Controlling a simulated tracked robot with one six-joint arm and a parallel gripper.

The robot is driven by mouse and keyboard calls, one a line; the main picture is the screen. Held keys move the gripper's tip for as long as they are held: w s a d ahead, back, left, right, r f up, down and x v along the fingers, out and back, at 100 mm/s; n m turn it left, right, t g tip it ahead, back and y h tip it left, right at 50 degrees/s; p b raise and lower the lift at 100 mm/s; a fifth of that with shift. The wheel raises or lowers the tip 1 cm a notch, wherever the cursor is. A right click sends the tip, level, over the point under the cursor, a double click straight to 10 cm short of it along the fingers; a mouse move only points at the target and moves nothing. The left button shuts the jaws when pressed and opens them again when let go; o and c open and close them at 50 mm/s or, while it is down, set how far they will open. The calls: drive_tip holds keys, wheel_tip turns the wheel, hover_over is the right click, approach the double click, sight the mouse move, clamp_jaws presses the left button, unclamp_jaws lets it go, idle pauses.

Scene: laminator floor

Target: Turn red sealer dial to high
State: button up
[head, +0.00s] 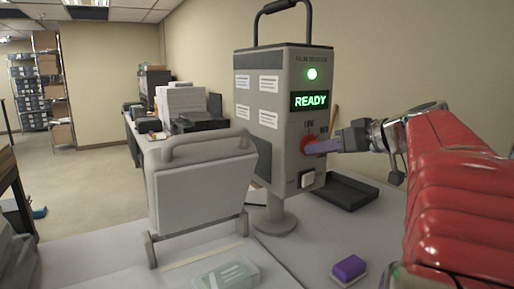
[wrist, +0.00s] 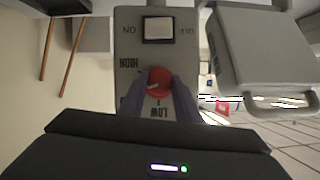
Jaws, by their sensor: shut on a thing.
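The red dial (head: 309,145) is on the front of the grey film sealer (head: 286,75), below a lit green READY display (head: 310,101). LOW and HIGH labels are printed by the dial. The dial also shows in the wrist view (wrist: 159,80), with a pale mark on its face; its exact setting is hard to read. My gripper (head: 316,148) reaches in from the right, its two fingers shut on the dial's sides. In the wrist view my gripper (wrist: 160,92) partly hides the dial's edges.
A white rocker switch (head: 307,180) sits just below the dial. A grey hinged unit with a handle (head: 200,190) stands left of the sealer. A black tray (head: 368,188), a purple block (head: 349,267) and a clear box (head: 227,276) lie on the table.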

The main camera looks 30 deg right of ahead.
drive_tip(key=m+y, duration=0.1)
drive_tip(key=m, duration=0.1)
drive_tip(key=m+y, duration=0.2)
drive_tip(key=m+t+y, duration=0.1)
drive_tip(key=m, duration=0.2)
drive_tip(key=shift+d+f, duration=0.1)
drive_tip(key=shift+d, duration=0.2)
drive_tip(key=shift+m, duration=0.3)
idle(0.4)
drive_tip(key=o, duration=1)
drive_tip(key=v, duration=1.2)
drive_tip(key=shift+d+f, duration=0.2)
drive_tip(key=shift+f, duration=0.05)
